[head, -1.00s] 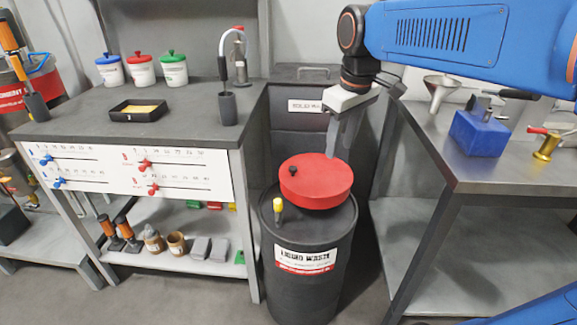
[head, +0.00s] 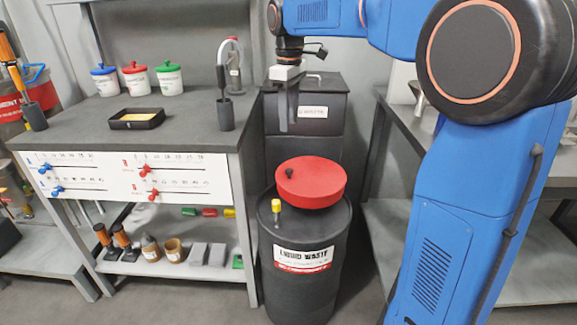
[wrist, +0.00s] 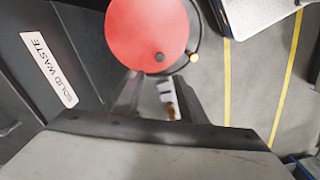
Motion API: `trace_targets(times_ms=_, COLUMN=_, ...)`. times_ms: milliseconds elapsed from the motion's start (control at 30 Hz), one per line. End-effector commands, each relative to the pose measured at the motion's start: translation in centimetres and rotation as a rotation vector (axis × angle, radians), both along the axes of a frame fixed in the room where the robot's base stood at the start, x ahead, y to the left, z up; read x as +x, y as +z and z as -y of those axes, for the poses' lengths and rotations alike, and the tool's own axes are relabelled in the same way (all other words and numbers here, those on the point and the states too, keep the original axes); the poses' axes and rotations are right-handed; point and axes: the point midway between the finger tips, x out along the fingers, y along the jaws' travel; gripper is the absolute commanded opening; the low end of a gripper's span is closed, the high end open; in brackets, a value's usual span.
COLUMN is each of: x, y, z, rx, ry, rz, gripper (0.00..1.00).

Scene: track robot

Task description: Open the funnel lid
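The red round funnel lid (head: 312,184) lies closed on top of the black liquid waste drum (head: 303,252). A small black knob (head: 289,172) stands near its left edge. In the wrist view the lid (wrist: 147,30) is at the top, with its knob (wrist: 159,57) on the near rim. My gripper (head: 287,125) points down above and behind the lid, in front of the solid waste bin, apart from both lid and knob. In the wrist view my gripper (wrist: 160,86) has its two fingers spread, with nothing between them.
A yellow-capped piece (head: 276,206) stands on the drum top beside the lid. The solid waste bin (head: 318,92) stands behind. The left workbench (head: 75,135) and right table (head: 385,217) flank the drum. My blue arm crosses the right side.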

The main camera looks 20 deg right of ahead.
Motion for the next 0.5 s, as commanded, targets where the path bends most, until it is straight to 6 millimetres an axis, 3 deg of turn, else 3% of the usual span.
trace_targets(times_ms=500, x=-0.1, y=-9.1, z=0.0, rx=-0.001, ry=-0.001, rz=-0.003, gripper=0.38)
